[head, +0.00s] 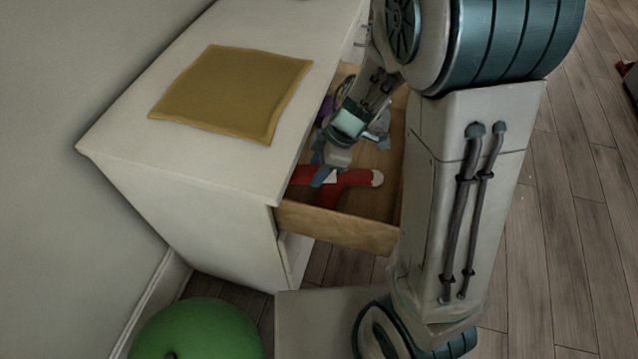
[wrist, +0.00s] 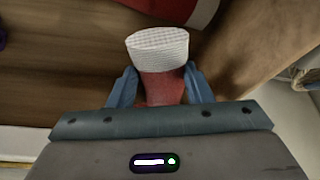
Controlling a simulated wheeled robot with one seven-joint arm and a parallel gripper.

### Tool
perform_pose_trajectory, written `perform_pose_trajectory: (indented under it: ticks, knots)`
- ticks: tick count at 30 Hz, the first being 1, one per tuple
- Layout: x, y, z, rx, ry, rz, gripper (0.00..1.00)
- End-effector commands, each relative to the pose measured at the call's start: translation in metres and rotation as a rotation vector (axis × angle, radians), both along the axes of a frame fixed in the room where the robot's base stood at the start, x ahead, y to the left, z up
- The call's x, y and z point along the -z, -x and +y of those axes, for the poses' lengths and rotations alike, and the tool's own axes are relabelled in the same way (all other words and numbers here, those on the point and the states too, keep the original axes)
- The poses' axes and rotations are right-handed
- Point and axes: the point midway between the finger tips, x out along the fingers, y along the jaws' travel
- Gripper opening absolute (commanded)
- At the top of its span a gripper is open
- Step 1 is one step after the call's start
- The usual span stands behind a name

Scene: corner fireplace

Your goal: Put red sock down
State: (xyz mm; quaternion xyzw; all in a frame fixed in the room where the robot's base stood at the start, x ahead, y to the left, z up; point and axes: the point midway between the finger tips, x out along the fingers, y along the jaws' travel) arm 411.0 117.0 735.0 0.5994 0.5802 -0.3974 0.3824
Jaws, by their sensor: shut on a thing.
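The red sock (head: 352,186), with white at its end, shows inside the open drawer (head: 340,228). In the wrist view, a red piece with a white knit end (wrist: 158,48) sits between my two blue fingers. My gripper (head: 325,172) reaches down into the drawer and is shut on this red sock; the fingers also show in the wrist view (wrist: 160,88). Another red part with a white band (wrist: 175,8) lies ahead of it at the top of the wrist view. I cannot tell whether it belongs to the same sock. My gripper hides part of the red cloth.
The white cabinet (head: 190,190) holds the drawer, and a mustard-yellow cloth (head: 232,92) lies on its top. Grey and purple items (head: 325,108) lie deeper in the drawer. A green round object (head: 198,332) is on the floor in front. Open wooden floor (head: 560,220) is at right.

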Motion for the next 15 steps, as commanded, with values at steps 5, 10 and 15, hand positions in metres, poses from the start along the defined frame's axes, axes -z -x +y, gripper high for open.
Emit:
perform_pose_trajectory:
  ticks: [5,10,15]
  knots:
    - [0.016,0.000,-0.001,0.000,0.001,0.002,0.24]
    - [0.031,-0.001,-0.001,0.002,0.001,0.003,0.24]
    - [0.057,-0.001,-0.002,0.002,0.001,0.003,0.24]
